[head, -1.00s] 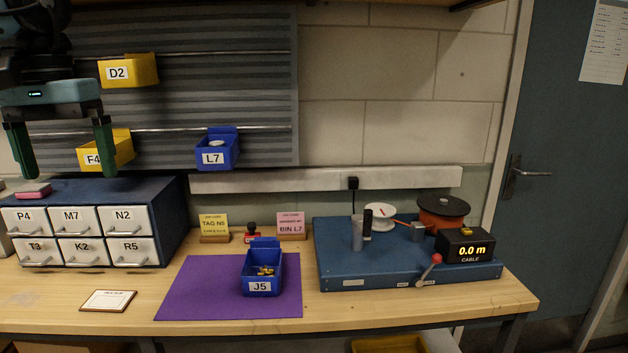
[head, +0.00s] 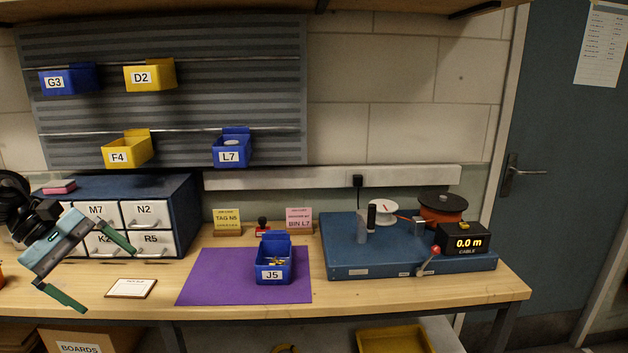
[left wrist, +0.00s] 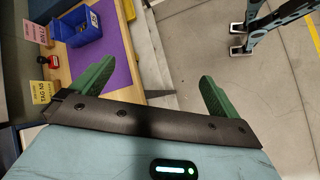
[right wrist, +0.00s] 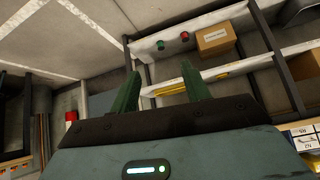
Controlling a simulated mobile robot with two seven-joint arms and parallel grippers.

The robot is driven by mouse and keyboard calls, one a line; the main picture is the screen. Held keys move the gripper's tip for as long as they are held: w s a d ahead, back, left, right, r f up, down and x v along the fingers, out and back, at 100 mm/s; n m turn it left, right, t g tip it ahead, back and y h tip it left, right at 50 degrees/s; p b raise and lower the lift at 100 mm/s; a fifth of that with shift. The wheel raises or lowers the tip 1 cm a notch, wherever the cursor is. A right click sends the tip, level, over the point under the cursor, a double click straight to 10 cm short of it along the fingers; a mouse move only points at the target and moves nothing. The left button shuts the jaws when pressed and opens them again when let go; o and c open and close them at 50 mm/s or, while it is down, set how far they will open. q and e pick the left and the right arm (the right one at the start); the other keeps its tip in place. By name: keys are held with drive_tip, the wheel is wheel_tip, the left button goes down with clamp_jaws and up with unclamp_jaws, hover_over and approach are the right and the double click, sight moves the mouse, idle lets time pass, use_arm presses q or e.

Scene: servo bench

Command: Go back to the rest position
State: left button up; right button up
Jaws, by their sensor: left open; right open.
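My left gripper (head: 101,271) is at the left of the head view, in front of the drawer cabinet and over the bench's front left part. Its green fingers are spread and nothing is between them. It also shows open in the left wrist view (left wrist: 156,92), with floor and bench edge beyond. My right gripper (right wrist: 160,85) shows only in the right wrist view. Its green fingers are apart and empty, with floor and shelving beyond.
A blue bin J5 (head: 273,264) stands on a purple mat (head: 215,287). The drawer cabinet (head: 183,205) is behind my left gripper, and a small framed card (head: 131,288) lies right of it. A blue cable station (head: 345,262) stands at the right. Bins hang on the back rail panel.

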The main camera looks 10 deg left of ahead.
use_arm(q)
drive_tip(key=s+d+f+n+t+y+p, duration=0.1)
drive_tip(key=s+d+f+n+t, duration=0.2)
drive_tip(key=f+n, duration=0.75)
drive_tip(key=s+d+f+n+t, duration=0.1)
drive_tip(key=s+f+n+t, duration=0.35)
drive_tip(key=f+n, duration=0.55)
drive_tip(key=s+d+f+n+t+y+p, duration=0.1)
drive_tip(key=s+d+f+n+t, duration=0.25)
drive_tip(key=f+n, duration=0.7)
drive_tip(key=s+d+f+n+g+y, duration=0.1)
drive_tip(key=s+d+f+n, duration=0.3)
drive_tip(key=s+d+n, duration=0.4)
drive_tip(key=s+d+f+n+g+y+p, duration=0.1)
drive_tip(key=s+d+f+n+g, duration=0.3)
drive_tip(key=s+d+n, duration=0.4)
drive_tip(key=d+f+n+y, duration=0.1)
drive_tip(key=d+n, duration=0.3)
drive_tip(key=n, duration=0.4)
drive_tip(key=shift+d+y, duration=0.25)
drive_tip(key=shift+y, duration=0.05)
use_arm(e)
drive_tip(key=shift+t, duration=0.5)
drive_tip(key=w+r, duration=0.1)
drive_tip(key=r, duration=0.2)
drive_tip(key=w+r, duration=0.1)
drive_tip(key=shift+w+d+r, duration=0.2)
drive_tip(key=shift+w, duration=0.1)
